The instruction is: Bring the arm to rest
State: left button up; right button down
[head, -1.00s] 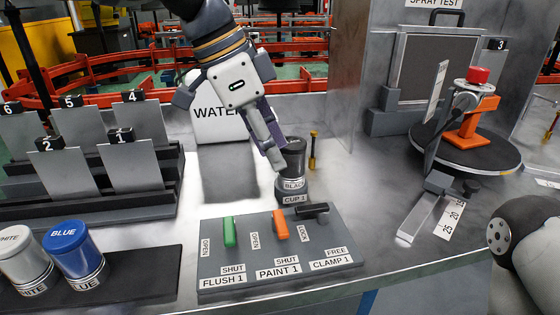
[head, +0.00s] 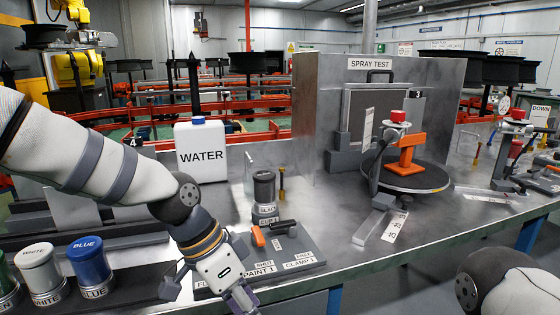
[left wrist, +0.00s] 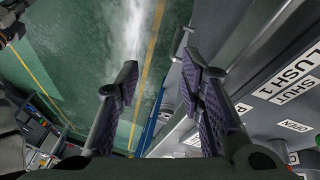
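My left gripper (head: 243,300) is low at the front of the bench in the head view, in front of the valve panel (head: 283,278). In the left wrist view its two fingers (left wrist: 160,105) stand apart with nothing between them, and the floor shows beyond. My left arm comes in from the left and hides part of the panel, including the flush lever. Only a rounded link of my right arm (head: 510,285) shows at the lower right. My right gripper is out of the picture.
A black cup (head: 264,190) stands in its holder behind the panel. A white water jug (head: 202,150) stands farther back. White (head: 38,268) and blue (head: 89,258) cups stand at the left. A turntable (head: 420,178) stands at the right. The panel's edge is close to my left gripper.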

pick_arm(q)
jog(key=s+a+f+n+g, duration=0.1)
jog(key=s+a+f+n, duration=0.15)
jog(key=s+f, duration=0.65)
jog(key=s+a+f+n+g, duration=0.15)
jog(key=s+f+n, duration=0.35)
jog(key=f, duration=0.5)
jog(key=s+a+f+n+y, duration=0.2)
jog(key=s+a, duration=0.4)
jog(key=s, duration=0.5)
jog(key=s+a+f+n+y, duration=0.2)
jog(key=s+a+f, duration=0.1)
jog(key=s+a, duration=0.4)
jog(key=s, duration=0.3)
jog(key=shift+s+a+f+y, duration=0.2)
jog(key=shift+s+y, duration=0.1)
jog(key=shift+s, duration=0.1)
